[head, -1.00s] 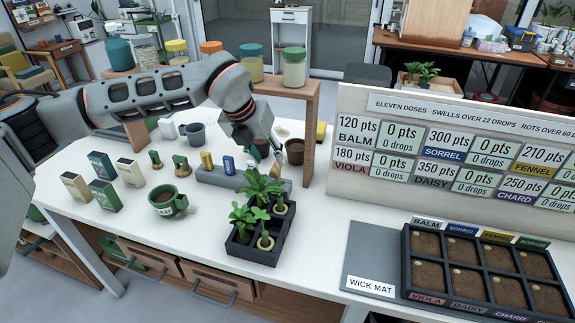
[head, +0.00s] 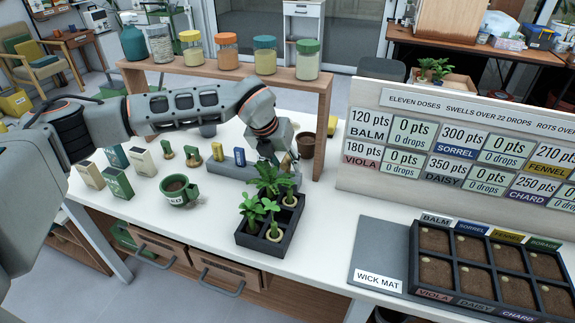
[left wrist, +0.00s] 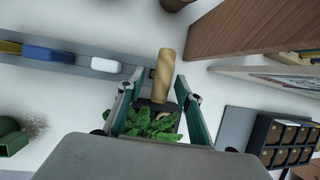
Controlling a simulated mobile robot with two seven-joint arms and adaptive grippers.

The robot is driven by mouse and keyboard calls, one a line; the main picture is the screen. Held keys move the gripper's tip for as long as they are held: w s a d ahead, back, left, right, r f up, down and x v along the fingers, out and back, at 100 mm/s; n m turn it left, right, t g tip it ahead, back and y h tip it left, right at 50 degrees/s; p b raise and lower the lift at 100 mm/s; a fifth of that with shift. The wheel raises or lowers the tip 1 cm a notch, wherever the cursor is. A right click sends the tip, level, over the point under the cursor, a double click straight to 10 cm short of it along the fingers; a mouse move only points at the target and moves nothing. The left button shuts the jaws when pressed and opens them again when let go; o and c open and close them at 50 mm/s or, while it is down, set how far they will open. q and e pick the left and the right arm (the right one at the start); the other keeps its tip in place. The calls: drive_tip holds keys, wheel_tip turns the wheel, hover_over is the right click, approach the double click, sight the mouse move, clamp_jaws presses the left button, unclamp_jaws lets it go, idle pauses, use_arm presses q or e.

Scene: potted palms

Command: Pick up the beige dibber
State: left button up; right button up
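The beige dibber (left wrist: 163,76) shows in the left wrist view as a tan, wood-like cylinder at the right end of the grey rack (left wrist: 82,63). My left gripper (left wrist: 154,88) is open. Its two teal-sided fingers stand apart, one on each side of the dibber, with the right finger closer to it. Contact cannot be told. In the head view my left gripper (head: 287,158) is low over the right end of the rack (head: 208,173) and mostly hides the dibber. My right gripper is not in view.
A black tray of small potted palms (head: 270,240) stands just in front of the gripper. A brown pot (head: 306,145) and the wooden shelf (head: 322,120) with jars are close behind.

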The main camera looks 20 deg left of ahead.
use_arm(q)
clamp_jaws()
